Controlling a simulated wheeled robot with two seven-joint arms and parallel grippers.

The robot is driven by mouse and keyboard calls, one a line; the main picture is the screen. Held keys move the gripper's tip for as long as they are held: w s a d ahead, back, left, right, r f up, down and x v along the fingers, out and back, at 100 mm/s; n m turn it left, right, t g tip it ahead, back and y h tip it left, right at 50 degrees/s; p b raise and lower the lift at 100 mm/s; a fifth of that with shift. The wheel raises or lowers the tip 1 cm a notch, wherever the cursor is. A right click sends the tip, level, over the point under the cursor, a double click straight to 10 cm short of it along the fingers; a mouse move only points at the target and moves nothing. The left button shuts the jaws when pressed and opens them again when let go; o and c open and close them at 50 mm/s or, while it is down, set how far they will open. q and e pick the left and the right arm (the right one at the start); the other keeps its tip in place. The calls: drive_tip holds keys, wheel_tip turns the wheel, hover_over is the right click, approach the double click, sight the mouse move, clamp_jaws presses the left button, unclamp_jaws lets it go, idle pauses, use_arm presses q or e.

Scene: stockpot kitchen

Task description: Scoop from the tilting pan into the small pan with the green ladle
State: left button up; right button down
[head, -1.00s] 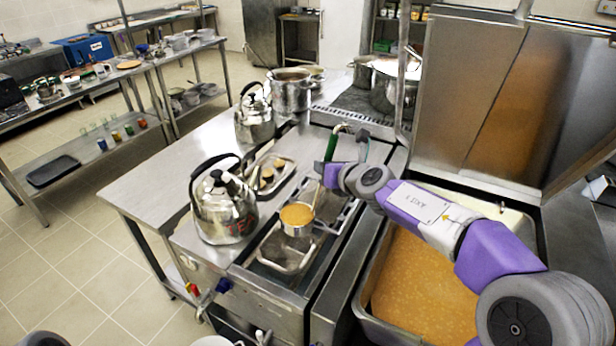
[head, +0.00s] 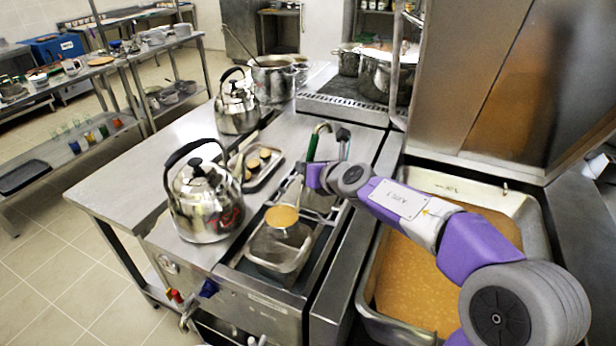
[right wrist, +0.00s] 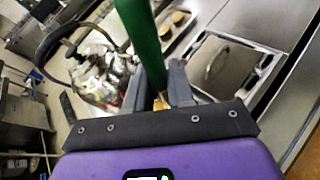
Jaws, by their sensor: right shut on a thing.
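The tilting pan (head: 536,232) is at the right in the head view, holding orange-brown food (head: 415,290). The small pan (head: 262,268) is a rectangular metal pan set in the counter left of it; its floor looks mostly bare. My right gripper (head: 310,176) is shut on the green ladle (head: 312,146). The ladle's bowl (head: 283,217), full of orange-brown food, is over the small pan's far part. In the right wrist view the fingers (right wrist: 165,88) close around the green handle (right wrist: 142,42); the bowl is mostly hidden there. My left gripper is not in view.
A large kettle (head: 205,200) stands close left of the small pan, and another kettle (head: 237,105) farther back. A tray with several round brown pieces (head: 258,172) lies behind the small pan. Pots (head: 272,80) stand at the back. The left counter (head: 125,195) has free room.

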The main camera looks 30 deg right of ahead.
drive_tip(key=shift+f+b, duration=0.9)
drive_tip(key=shift+b, duration=0.05)
drive_tip(key=shift+a+f+p, duration=0.15)
drive_tip(key=shift+a+p, duration=0.45)
drive_tip(key=shift+p, duration=0.2)
drive_tip(key=a+r+n+h+p, duration=0.2)
drive_tip(key=a+n+h+p, duration=0.3)
drive_tip(key=a+p, duration=1.1)
drive_tip(key=w+a+f+n+t+h, duration=0.1)
drive_tip(key=a+f+n+t+h, duration=0.2)
drive_tip(key=a+f+n, duration=0.8)
drive_tip(key=shift+w+a+f+n+h, duration=0.3)
drive_tip(key=shift+w+f+n, duration=0.1)
drive_tip(key=shift+f, duration=0.95)
